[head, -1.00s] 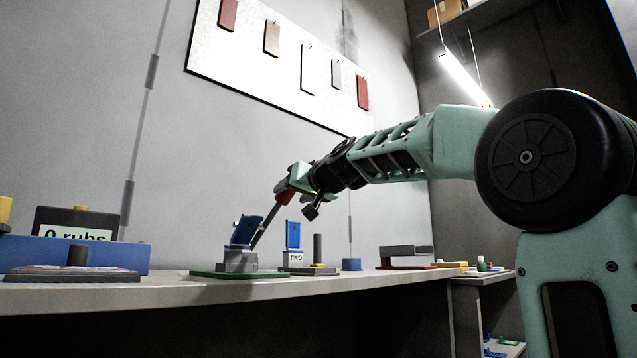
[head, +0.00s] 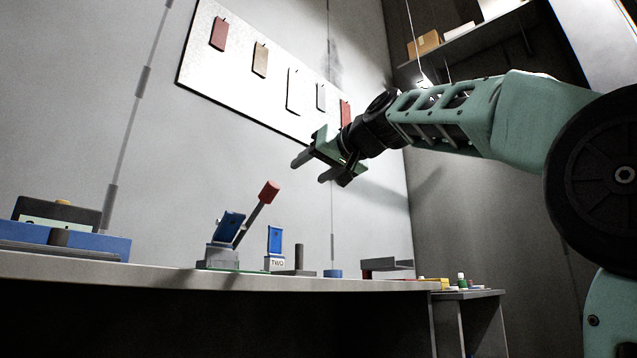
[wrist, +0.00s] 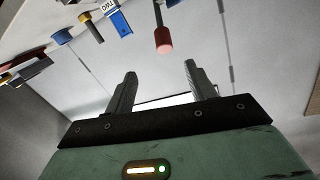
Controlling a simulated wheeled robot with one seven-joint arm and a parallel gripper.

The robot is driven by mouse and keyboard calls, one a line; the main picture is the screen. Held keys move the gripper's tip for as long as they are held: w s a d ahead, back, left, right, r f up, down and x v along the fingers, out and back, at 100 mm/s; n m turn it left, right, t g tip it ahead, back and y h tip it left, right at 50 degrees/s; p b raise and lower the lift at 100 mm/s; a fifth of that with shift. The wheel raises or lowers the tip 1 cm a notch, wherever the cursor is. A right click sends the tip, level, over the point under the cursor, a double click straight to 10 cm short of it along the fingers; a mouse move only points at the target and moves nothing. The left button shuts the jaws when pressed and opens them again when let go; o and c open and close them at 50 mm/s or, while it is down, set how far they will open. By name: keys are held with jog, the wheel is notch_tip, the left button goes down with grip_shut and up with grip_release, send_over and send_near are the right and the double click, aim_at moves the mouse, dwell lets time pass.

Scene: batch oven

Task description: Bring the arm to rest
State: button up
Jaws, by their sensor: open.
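My gripper (head: 312,168) is open and empty, raised above the bench in the head view, with its fingers pointing left. In the wrist view my gripper (wrist: 158,95) shows both fingers apart with nothing between them. Below it stands a grey lever with a red knob (head: 269,191), tilted up to the right from a grey base (head: 221,257) with a blue plate. The gripper is clear of the knob. The red knob also shows in the wrist view (wrist: 163,42), beyond the fingers.
The bench (head: 330,284) carries a blue piece on a block marked TWO (head: 275,240), a grey post (head: 299,257), a blue cylinder and a grey raised stand (head: 386,264). A wall board (head: 267,85) with tags hangs behind. The air around the gripper looks free.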

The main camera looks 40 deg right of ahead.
jog(key=shift+s+a+b, duration=0.1)
jog(key=shift+s+b, duration=0.2)
jog(key=shift+s, duration=0.35)
